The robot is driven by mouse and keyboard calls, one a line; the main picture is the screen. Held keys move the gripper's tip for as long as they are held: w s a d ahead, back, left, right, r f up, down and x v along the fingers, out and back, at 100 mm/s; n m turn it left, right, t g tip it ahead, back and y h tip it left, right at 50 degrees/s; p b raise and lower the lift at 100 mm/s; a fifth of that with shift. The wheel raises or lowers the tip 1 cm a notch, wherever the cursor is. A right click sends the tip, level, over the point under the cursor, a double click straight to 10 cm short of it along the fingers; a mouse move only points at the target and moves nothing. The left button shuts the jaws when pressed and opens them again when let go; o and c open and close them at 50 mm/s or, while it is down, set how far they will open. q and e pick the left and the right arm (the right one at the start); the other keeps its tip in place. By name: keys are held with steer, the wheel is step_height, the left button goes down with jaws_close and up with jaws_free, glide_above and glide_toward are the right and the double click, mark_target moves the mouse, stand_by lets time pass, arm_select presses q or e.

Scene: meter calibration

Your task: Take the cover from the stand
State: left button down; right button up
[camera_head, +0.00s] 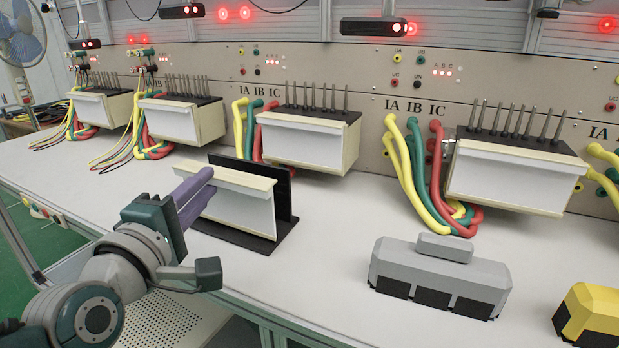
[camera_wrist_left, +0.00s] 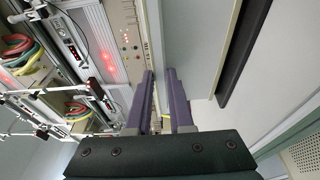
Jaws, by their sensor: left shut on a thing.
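The cover (camera_head: 240,207) is a white panel with a cream top edge. It stands upright on the black stand (camera_head: 285,222) near the front left of the table, and the stand's dark back plate rises behind it. My left gripper (camera_head: 205,182) has its purple fingers closed on the left end of the cover. In the left wrist view the fingers (camera_wrist_left: 164,85) are close together with a pale edge between them, and the black stand (camera_wrist_left: 243,50) shows to the right. Whether the cover is lifted off the stand at all is hard to tell. My right gripper is not in view.
Several meters (camera_head: 308,138) with white covers and metal pins line the panel at the back, with thick coloured cables beside them. A grey block (camera_head: 440,272) and a yellow block (camera_head: 592,310) sit at the front right. The white table (camera_head: 320,265) is clear between stand and grey block.

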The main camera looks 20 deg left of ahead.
arm_select(q)
steer(key=shift+r, duration=0.1)
steer(key=s+d+r+p, duration=0.2)
steer(key=s+r+p, duration=0.5)
steer(key=s, duration=0.6)
steer(key=shift+s+d+r, duration=0.15)
steer(key=shift+s+r, duration=0.25)
steer(key=shift+r, duration=0.1)
steer(key=shift+r+p, duration=1.45)
steer(key=shift+p, duration=0.3)
steer(key=s+p, duration=0.1)
steer(key=s, duration=0.5)
steer(key=shift+a+r, duration=0.2)
steer(key=shift+a, duration=0.05)
